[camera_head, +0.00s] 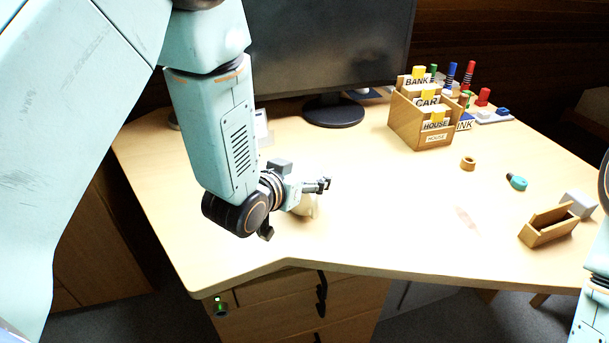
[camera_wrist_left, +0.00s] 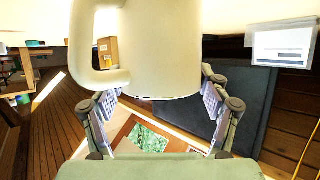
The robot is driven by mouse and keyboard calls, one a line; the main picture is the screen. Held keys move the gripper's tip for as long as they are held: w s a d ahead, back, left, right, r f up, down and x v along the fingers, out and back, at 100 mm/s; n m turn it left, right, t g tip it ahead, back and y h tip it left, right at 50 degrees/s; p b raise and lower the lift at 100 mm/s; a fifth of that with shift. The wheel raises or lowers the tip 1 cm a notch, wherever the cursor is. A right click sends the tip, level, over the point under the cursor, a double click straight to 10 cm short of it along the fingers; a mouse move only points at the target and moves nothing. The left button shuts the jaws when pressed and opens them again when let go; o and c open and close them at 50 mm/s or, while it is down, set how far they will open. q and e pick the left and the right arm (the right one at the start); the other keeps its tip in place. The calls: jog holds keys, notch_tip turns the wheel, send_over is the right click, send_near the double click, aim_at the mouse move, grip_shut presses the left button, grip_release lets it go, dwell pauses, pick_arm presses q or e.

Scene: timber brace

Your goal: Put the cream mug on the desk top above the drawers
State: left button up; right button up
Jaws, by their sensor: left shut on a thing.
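The cream mug (camera_head: 308,207) is at the left part of the desk top (camera_head: 370,225), above the drawers (camera_head: 300,305), mostly hidden behind my left gripper (camera_head: 316,186) in the head view. In the left wrist view the mug (camera_wrist_left: 165,50) fills the top middle, with its handle on the left. My left gripper (camera_wrist_left: 158,98) is shut on the mug, one finger on each side of it. I cannot tell whether the mug's base touches the desk. My right gripper is out of view; only part of the right arm shows at the right edge.
A monitor (camera_head: 330,45) stands at the back. A wooden card box (camera_head: 408,118) stands right of it. A tape roll (camera_head: 468,163), a teal object (camera_head: 516,181) and a small wooden box (camera_head: 548,226) lie on the right. The desk's middle is mostly clear.

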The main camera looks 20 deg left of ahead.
pick_arm(q)
jog(key=shift+s, duration=0.2)
jog(key=o, duration=1.4)
jog(key=shift+f, duration=0.1)
jog(key=o, duration=0.4)
jog(key=shift+w, duration=0.15)
